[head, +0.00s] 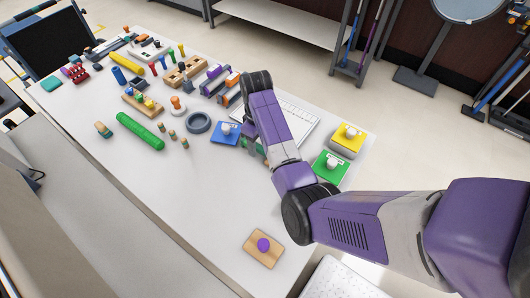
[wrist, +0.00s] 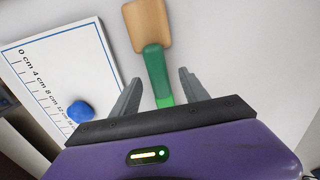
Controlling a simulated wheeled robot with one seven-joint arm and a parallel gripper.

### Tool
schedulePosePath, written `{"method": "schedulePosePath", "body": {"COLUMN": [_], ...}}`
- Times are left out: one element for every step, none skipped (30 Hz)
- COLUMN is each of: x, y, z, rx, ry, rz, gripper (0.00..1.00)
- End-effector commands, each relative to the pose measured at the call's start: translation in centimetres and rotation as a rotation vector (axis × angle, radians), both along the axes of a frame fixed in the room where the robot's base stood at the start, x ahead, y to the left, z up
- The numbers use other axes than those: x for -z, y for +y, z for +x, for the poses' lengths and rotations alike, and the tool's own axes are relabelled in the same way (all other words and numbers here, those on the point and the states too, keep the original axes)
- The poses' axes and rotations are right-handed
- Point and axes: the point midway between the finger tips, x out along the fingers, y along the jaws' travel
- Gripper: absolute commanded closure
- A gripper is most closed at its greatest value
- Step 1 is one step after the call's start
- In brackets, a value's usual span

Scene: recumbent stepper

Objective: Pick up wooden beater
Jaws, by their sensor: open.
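The wooden beater (wrist: 149,45), a tan block-like head on a green handle, lies on the white table in the wrist view. Its handle (wrist: 157,75) runs down between the two fingers of my gripper (wrist: 157,95). The fingers are open, with a gap on each side of the handle, and hold nothing. The beater's head lies beyond the fingertips. In the head view my arm reaches down over the table's right part and largely hides the gripper and the beater.
A white board with a cm scale (wrist: 62,75) and a blue knob (wrist: 80,110) lie left of my gripper in the wrist view. In the head view, a blue block (head: 222,138), a dark ring (head: 198,123) and a green block (head: 330,165) stand nearby. The front table area is mostly clear.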

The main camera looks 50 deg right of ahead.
Motion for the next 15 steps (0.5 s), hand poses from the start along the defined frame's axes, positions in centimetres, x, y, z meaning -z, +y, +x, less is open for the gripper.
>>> {"method": "schedulePosePath", "body": {"x": [0.7,1.0,1.4,1.6,1.7,1.9,1.9,2.0,2.0,2.0,1.9,1.9,1.9,1.9,1.9], "y": [0.0,0.0,0.0,0.0,0.0,0.0,0.0,0.0,0.0,0.0,0.0,0.0,0.0,0.0,0.0], "z": [-0.1,-0.1,-0.1,-0.1,-0.1,-0.1,0.0,0.0,0.0,0.0,0.0,0.0,0.0,0.0,0.0], "rx": [0.001,0.001,0.001,0.001,0.001,0.001,0.001,0.001,0.001,0.001,0.001,0.001,0.001,0.001,0.001], "ry": [0.003,0.001,0.001,0.001,0.001,-0.001,-0.001,-0.001,-0.002,-0.002,-0.002,-0.001,-0.001,-0.001,-0.001], "rz": [0.002,0.001,0.001,0.001,0.001,0.0,-0.001,-0.001,-0.001,-0.001,-0.001,-0.001,-0.001,-0.001,-0.001], "gripper": [0.47,0.47,0.47,0.47,0.47,0.47,0.47,0.47,0.47,0.47,0.47,0.47,0.49,0.55,0.63]}}
